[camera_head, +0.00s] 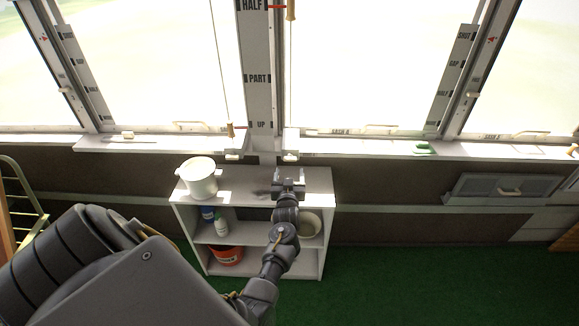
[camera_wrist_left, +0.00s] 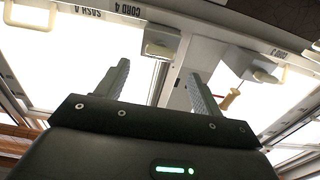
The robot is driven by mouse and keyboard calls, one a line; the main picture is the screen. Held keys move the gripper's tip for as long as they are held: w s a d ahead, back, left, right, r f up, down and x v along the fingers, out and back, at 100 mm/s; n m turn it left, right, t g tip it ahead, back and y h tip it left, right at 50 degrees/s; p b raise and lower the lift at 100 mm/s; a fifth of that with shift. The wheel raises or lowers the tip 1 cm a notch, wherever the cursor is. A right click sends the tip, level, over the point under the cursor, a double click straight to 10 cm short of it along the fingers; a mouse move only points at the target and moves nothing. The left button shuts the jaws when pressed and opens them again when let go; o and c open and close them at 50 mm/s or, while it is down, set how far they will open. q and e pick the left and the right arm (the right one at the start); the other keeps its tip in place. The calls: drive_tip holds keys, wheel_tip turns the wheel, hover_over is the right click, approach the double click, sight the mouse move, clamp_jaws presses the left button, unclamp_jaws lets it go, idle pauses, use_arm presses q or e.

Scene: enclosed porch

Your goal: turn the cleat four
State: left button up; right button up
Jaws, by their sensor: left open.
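Cleat four (camera_head: 290,156) is a small cream piece on the sill, just right of the centre post. In the left wrist view, cleat four (camera_wrist_left: 160,44) is beside the upside-down "CORD 4" label, beyond the space between my fingertips. My left gripper (camera_head: 289,174) is open and empty, just below this cleat in the head view. Its two separated fingers also show in the left wrist view (camera_wrist_left: 158,70). I cannot tell the exact gap to the cleat. My right gripper is not in view.
Another cleat (camera_head: 234,155) is left of the post, near a hanging cord's wooden toggle (camera_head: 231,130). Another toggle (camera_head: 291,10) hangs by "HALF". A white shelf unit (camera_head: 318,181) below carries a white bucket (camera_head: 200,181). Green floor (camera_head: 400,285) is clear at right.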

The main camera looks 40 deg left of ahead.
sight(290, 160)
use_arm(q)
drive_tip(key=b+x, duration=0.3)
drive_tip(key=x, duration=0.3)
drive_tip(key=shift+w+a+b, duration=0.2)
drive_tip(key=shift+b, duration=0.1)
drive_tip(key=c, duration=1)
